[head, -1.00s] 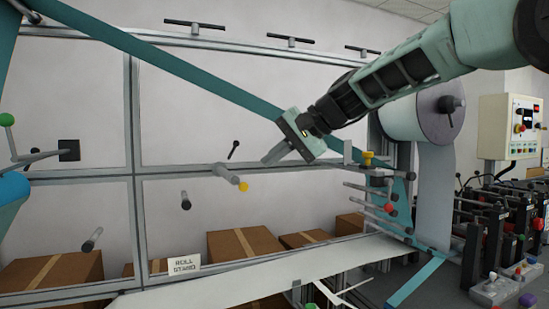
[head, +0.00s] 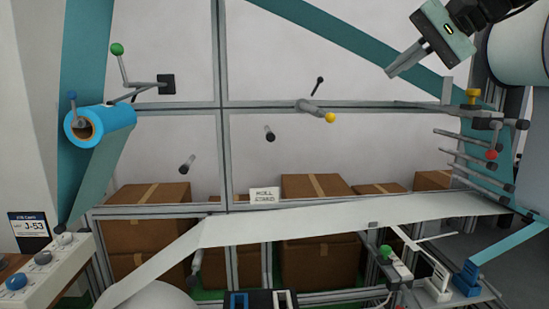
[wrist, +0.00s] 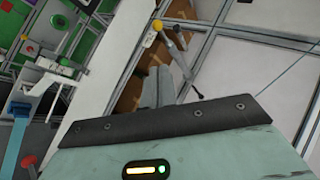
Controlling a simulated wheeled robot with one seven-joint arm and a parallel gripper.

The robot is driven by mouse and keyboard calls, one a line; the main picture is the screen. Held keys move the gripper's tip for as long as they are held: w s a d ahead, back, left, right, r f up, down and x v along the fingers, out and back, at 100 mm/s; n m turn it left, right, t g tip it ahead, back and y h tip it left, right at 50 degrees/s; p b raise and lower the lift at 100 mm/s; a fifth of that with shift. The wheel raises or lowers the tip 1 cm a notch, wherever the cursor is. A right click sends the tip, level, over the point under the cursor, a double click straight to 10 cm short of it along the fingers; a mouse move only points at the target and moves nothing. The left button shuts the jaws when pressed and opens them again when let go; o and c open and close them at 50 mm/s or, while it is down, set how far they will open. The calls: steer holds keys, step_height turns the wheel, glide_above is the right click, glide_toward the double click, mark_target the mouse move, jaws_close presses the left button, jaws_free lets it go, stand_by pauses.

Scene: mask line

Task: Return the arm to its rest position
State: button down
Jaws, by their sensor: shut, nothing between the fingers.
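My gripper (head: 391,71) is at the upper right of the head view, in front of the machine frame and the teal web. Its fingers point down and to the left, shut with nothing held. In the wrist view the shut fingers (wrist: 157,88) show beyond the pale green gripper body. The fingers appear apart from the frame and rollers. Most of my arm is out of the head view.
A blue roll (head: 112,122) hangs at the left below a green-knobbed lever (head: 117,49). A yellow-tipped roller (head: 330,117) sits mid-frame. A white web (head: 300,222) crosses low, with cardboard boxes (head: 148,205) behind. A large white roll (head: 520,50) stands at right.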

steer(key=s+a+f+n+g+h, duration=0.1)
steer(key=s+a+f+n+g, duration=0.1)
steer(key=s+a+f, duration=0.45)
steer(key=s+a+f+n+g+h, duration=0.1)
steer(key=s+a+f+n+g, duration=0.15)
steer(key=f, duration=0.65)
steer(key=s+a+f+n+g+h, duration=0.1)
steer(key=s+a+f+n, duration=0.15)
steer(key=a+f, duration=0.35)
steer(key=s+d+f+n+g+h, duration=0.1)
steer(key=s+f+n+h, duration=0.3)
steer(key=s+f, duration=1.1)
steer(key=s+n, duration=0.2)
steer(key=shift+f+n, duration=0.15)
steer(key=shift+n, duration=0.15)
steer(key=shift+s, duration=0.1)
